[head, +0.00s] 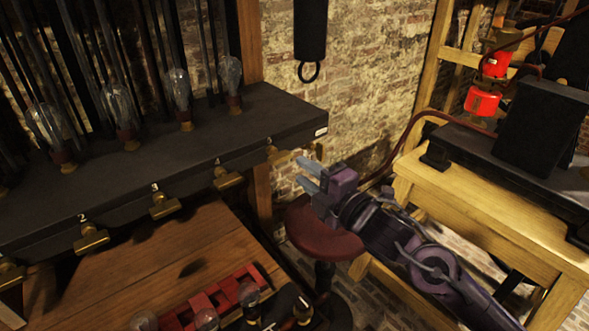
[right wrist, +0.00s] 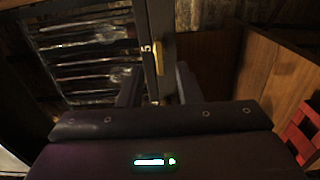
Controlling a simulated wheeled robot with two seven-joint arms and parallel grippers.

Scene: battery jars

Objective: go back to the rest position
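My right gripper (head: 304,174) is raised over the round red stool, just to the right of the end of the dark shelf. Its two fingers are apart and nothing shows between them in the head view. In the right wrist view the open fingers (right wrist: 158,88) stand either side of a brass switch (right wrist: 158,57) by a number 5 on the shelf's front edge. I cannot tell whether they touch it; in the head view a small gap shows. My left gripper is not in view.
The dark shelf (head: 222,137) carries several glass bulbs and brass switches. Below it, a wooden table (head: 150,262) holds a red rack (head: 213,300). The red stool (head: 322,236) stands under my right gripper. A wooden bench (head: 470,205) with black equipment is at right.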

